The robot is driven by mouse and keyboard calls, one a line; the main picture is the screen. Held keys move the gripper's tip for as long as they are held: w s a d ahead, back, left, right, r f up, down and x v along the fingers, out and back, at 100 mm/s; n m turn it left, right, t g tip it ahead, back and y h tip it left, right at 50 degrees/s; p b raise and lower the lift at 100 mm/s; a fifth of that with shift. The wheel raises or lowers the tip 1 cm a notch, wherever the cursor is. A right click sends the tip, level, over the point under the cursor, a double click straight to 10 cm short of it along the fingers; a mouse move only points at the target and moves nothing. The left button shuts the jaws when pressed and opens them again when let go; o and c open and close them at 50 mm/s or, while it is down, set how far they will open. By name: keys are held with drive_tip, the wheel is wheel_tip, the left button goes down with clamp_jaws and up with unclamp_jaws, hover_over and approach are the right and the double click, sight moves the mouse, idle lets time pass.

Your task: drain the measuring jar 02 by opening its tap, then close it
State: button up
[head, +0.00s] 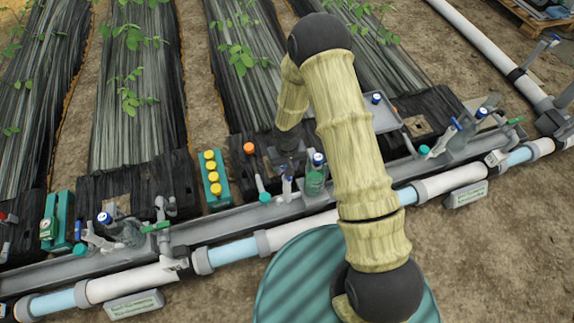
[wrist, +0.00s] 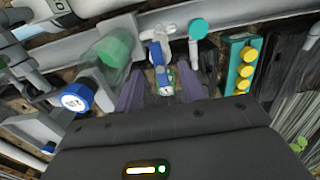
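The measuring jar (head: 314,184) with a blue cap stands on the grey rail, just right of my gripper (head: 289,147) in the head view. In the wrist view the green-tinted jar (wrist: 115,47) shows at upper left. Its blue cap (wrist: 77,97) has a white label that seems to read 02 upside down. A white tap with a blue lever (wrist: 158,56) lies ahead of my gripper (wrist: 160,85). The two purple fingers are apart, with the lever in line with the gap. I cannot tell whether they touch it. The liquid level is unclear.
Another blue-capped jar (head: 125,232) stands at left and one more (head: 465,132) at right. A teal block with yellow knobs (head: 214,178) and an orange knob (head: 249,148) are left of my gripper. A teal ribbed drum (head: 295,280) stands in front, below a white pipe (head: 290,232).

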drive_tip(key=shift+f+b, duration=1.15)
drive_tip(key=shift+f, duration=1)
drive_tip(key=shift+c, duration=0.2)
clamp_jaws()
